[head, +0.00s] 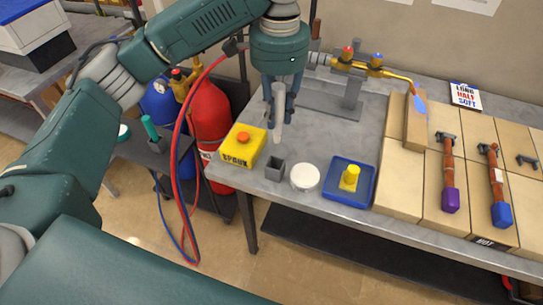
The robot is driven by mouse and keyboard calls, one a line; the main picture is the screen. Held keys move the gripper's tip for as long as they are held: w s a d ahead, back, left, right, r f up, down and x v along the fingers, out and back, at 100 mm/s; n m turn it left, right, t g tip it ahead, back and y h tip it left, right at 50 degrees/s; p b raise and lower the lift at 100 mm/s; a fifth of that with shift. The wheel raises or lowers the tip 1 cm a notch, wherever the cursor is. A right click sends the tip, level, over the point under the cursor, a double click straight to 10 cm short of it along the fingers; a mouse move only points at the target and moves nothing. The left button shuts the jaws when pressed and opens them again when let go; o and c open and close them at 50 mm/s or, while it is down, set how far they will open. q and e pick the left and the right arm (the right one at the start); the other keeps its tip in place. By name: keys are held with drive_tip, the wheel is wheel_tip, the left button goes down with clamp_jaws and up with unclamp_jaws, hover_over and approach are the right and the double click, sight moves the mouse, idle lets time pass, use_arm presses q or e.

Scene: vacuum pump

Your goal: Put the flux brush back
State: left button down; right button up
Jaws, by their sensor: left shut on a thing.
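My left gripper (280,97) points down over the left part of the bench, shut on a pale, slim, upright thing, which looks like the flux brush (279,126). Its upper end is hidden between the fingers. Its lower end hangs above a small grey square holder (275,169), apart from it in the picture. A round white-topped pot (305,177) stands just right of the holder. My right gripper is not in view.
A yellow box (243,146) with an orange button stands left of the holder. A blue tray (335,190) with a yellow thing is to the right. A torch (375,68) with a blue flame (420,104) is behind. Fire bricks (400,165) fill the bench's right. Gas cylinders (208,115) stand at left.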

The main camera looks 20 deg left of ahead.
sight(276, 141)
use_arm(q)
drive_tip(key=f, duration=0.6)
drive_tip(key=f+p, duration=0.1)
drive_tip(key=f, duration=0.2)
drive_tip(key=shift+a, duration=0.25)
drive_tip(key=shift+d+f, duration=0.1)
drive_tip(key=shift+f, duration=0.25)
wheel_tip(276, 141, down, 4)
drive_tip(key=shift+f+p, duration=0.15)
drive_tip(key=shift+p, duration=0.35)
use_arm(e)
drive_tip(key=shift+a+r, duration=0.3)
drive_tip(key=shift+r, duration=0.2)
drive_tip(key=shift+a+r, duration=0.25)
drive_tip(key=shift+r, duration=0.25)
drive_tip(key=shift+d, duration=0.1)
use_arm(q)
drive_tip(key=c, duration=1.5)
unclamp_jaws()
drive_tip(key=shift+f, duration=0.1)
drive_tip(key=shift+c, duration=0.2)
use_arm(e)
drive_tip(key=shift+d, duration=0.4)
